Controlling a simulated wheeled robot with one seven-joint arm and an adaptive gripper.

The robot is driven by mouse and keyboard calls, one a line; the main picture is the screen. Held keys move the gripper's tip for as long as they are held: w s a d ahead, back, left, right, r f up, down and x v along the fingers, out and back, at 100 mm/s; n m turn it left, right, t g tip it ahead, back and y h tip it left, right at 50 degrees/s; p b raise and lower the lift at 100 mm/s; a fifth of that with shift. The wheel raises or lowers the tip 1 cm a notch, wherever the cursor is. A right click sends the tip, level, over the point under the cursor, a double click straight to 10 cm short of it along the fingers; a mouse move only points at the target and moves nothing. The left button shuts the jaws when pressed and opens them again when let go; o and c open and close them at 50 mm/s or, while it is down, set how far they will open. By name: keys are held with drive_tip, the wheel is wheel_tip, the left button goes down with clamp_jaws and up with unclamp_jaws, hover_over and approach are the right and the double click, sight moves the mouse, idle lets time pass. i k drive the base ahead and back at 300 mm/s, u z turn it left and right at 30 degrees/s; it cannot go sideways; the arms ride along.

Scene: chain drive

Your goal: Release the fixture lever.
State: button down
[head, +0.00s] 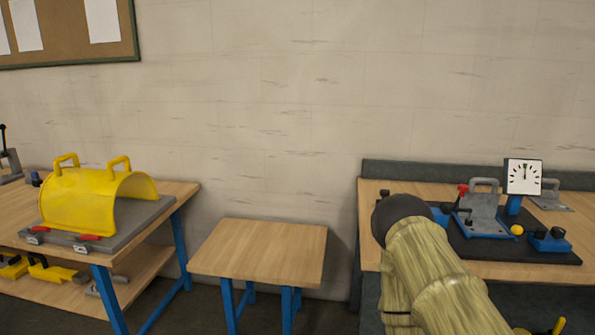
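On the right bench, a fixture with a blue base and an upright grey plate (482,212) stands on a black board. A small red knob (463,188) shows at the plate's upper left; it may belong to a lever, but I cannot tell its position. At the far left edge, a grey device with a black upright lever (4,136) is partly cut off by the frame. My arm, in a tan cover with a dark rounded end, reaches up in front of the right bench and hides part of the board. My gripper's fingers are not visible.
A white dial gauge (523,177) stands beside the fixture, with a yellow ball (516,229) and black-knobbed blue block (548,240) nearby. A yellow guard (85,200) with red-handled latches sits on a grey plate on the left bench. The small middle table (262,250) is bare.

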sight(540, 232)
drive_tip(key=z, duration=1.5)
drive_tip(key=k, duration=0.65)
drive_tip(key=u, duration=0.5)
drive_tip(key=i, duration=1)
drive_tip(key=u, duration=0.35)
